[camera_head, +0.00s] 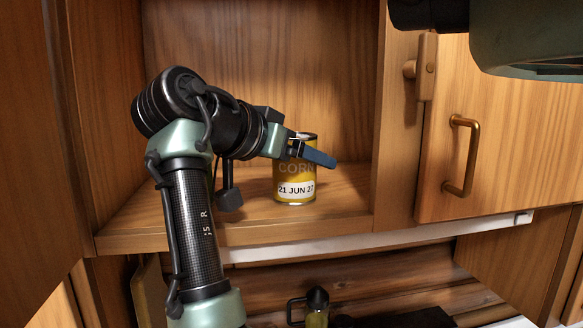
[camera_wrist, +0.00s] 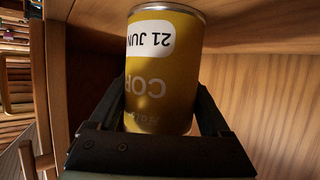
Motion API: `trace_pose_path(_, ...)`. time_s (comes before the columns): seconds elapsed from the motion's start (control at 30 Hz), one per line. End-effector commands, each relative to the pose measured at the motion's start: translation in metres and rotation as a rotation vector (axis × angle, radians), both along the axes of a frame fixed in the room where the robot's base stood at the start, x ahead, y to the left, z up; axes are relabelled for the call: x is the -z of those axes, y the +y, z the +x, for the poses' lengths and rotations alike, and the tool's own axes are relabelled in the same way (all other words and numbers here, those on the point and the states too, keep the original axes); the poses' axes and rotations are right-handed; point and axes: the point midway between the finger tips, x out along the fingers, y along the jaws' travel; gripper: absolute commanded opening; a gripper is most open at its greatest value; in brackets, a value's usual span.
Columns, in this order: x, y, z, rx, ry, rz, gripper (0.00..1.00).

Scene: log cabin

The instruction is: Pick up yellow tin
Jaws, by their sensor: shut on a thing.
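The yellow tin (camera_head: 296,172) has a "CORN" label and a white date sticker reading "21 JUN 27" or similar. It is upright on the wooden cabinet shelf (camera_head: 240,215), or very close above it; I cannot tell which. My gripper (camera_head: 302,150) reaches in from the left at the tin's upper part, with one blue-grey finger across its front. In the wrist view the tin (camera_wrist: 165,75) appears upside down between the two dark fingers (camera_wrist: 162,112), which are shut on it. The far finger is hidden in the head view.
A cabinet door (camera_head: 500,130) with a brass handle (camera_head: 461,155) is on the right, beside the compartment's right wall. The side wall (camera_head: 100,90) is left of my arm. A dark-topped bottle or pot (camera_head: 317,305) stands below the shelf. The shelf right of the tin is clear.

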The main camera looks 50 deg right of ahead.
Motion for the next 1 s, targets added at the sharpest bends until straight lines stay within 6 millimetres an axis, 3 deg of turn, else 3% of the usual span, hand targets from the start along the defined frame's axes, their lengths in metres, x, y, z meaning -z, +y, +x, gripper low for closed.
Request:
trace_pose_path(0.03, -0.001, 0.0, 0.0, 0.0, -0.001, -0.003, 0.24)
trace_pose_path(0.17, -0.002, 0.0, 0.0, -0.001, -0.001, -0.003, 0.01)
trace_pose_path(0.2, -0.003, 0.0, 0.0, 0.0, -0.003, -0.006, 0.0)
trace_pose_path(0.67, -0.013, 0.0, 0.0, 0.0, -0.004, -0.006, 0.0)
trace_pose_path(1.0, -0.064, 0.0, -0.001, 0.0, -0.005, -0.006, 0.0)
